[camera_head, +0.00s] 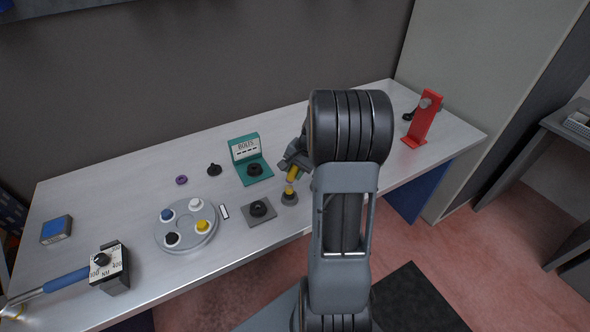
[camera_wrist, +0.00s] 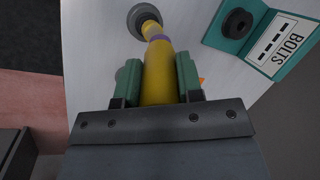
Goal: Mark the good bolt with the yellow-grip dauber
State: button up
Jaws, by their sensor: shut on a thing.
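The yellow-grip dauber (camera_head: 292,173) is in my gripper (camera_head: 296,162). In the wrist view the yellow dauber (camera_wrist: 158,80) lies between the two green finger pads of my gripper (camera_wrist: 158,85), with a purple band near its far end. That end meets or overlaps a round grey base (camera_head: 289,198), also in the wrist view (camera_wrist: 140,17); I cannot tell whether it sits in it. A teal stand labelled BOLTS (camera_head: 245,148) holds a dark round piece (camera_head: 255,169). Another dark round piece (camera_head: 258,208) is on a grey square pad (camera_head: 270,217). I cannot tell which bolt is good.
A round grey tray (camera_head: 187,225) carries several coloured caps. A purple ring (camera_head: 181,180), a black knob (camera_head: 214,170) and a small white strip (camera_head: 224,212) lie nearby. A blue-topped box (camera_head: 56,230) and blue-handled wrench (camera_head: 66,281) are left; a red stand (camera_head: 422,120) is right.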

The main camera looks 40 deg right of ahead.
aim_at(289, 180)
jog(key=shift+f, duration=0.1)
dwell(0.3)
jog(key=shift+w+a+f+b, duration=0.25)
jog(key=shift+a+f+b, duration=0.25)
jog(key=shift+a+f, duration=0.15)
jog(key=shift+f+b, duration=0.55)
jog(key=shift+f, duration=0.1)
dwell(0.4)
jog(key=shift+w+d+r, duration=0.1)
jog(key=shift+w+d+r, duration=0.1)
jog(key=shift+w+d, duration=0.1)
jog(key=shift+w, duration=0.05)
jog(key=shift+s+a, duration=0.1)
dwell(0.4)
jog(key=shift+s+a, duration=0.45)
jog(key=shift+s, duration=0.15)
jog(key=shift+w+d, duration=0.15)
